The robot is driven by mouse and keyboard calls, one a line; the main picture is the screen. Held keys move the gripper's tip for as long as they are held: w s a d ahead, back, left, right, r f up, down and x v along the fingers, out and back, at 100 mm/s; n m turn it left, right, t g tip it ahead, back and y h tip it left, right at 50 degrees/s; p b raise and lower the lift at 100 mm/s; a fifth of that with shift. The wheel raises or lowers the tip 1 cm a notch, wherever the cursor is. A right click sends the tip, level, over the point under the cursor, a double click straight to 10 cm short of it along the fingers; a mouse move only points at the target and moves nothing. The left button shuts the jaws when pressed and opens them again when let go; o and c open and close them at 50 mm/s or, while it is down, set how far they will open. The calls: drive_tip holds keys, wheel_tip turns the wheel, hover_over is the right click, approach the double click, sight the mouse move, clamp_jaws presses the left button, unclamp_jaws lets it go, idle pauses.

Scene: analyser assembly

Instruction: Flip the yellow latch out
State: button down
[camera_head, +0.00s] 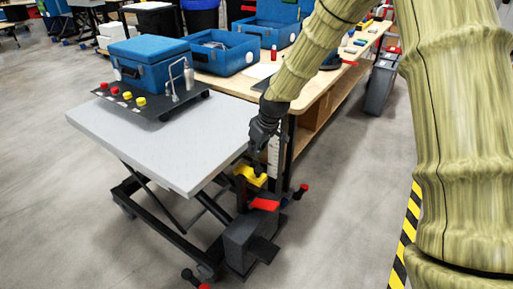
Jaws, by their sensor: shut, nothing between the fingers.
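The yellow latch (250,175) sits near the top of a dark upright bracket at the near right corner of the grey lift table (165,130). A red lever (264,204) lies just below it, above a dark grey block (247,240). My gripper (257,165) is shut and empty, pointing down directly above the yellow latch. Its tips look close to the latch or touching it; I cannot tell which. The gripper body and arm hide part of the area behind.
A blue case (150,64) stands on a dark panel with red and yellow knobs on the lift table. A wooden workbench (310,100) with blue bins (222,50) stands behind.

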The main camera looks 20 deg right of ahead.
hover_over(251, 171)
drive_tip(key=shift+f, duration=2.95)
